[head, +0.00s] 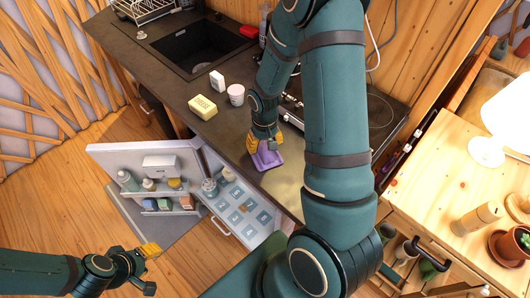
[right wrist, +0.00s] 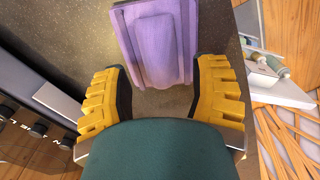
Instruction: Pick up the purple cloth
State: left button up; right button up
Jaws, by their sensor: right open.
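The purple cloth (head: 268,160) lies folded on the dark counter, near its front edge. In the right wrist view the cloth (right wrist: 155,45) is just ahead of the yellow fingers, its near end reaching into the gap between them. My right gripper (head: 264,143) is over the cloth, pointing down. In the right wrist view the right gripper (right wrist: 161,70) is open, one finger on each side, with nothing gripped. It partly hides the cloth in the head view. My left gripper (head: 148,268) is low at the left, over the wooden floor and far from the cloth; its opening is unclear.
A yellow block (head: 202,107), a white cup (head: 236,94) and a small white box (head: 217,81) stand left of the cloth. The sink (head: 195,48) is farther back. The hob (head: 380,112) is to the right. An open fridge door (head: 155,178) and drawer (head: 243,210) are below.

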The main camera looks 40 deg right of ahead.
jog(key=shift+f, duration=1.35)
jog(key=shift+s, duration=0.1)
jog(key=shift+c, duration=0.4)
grip_shut()
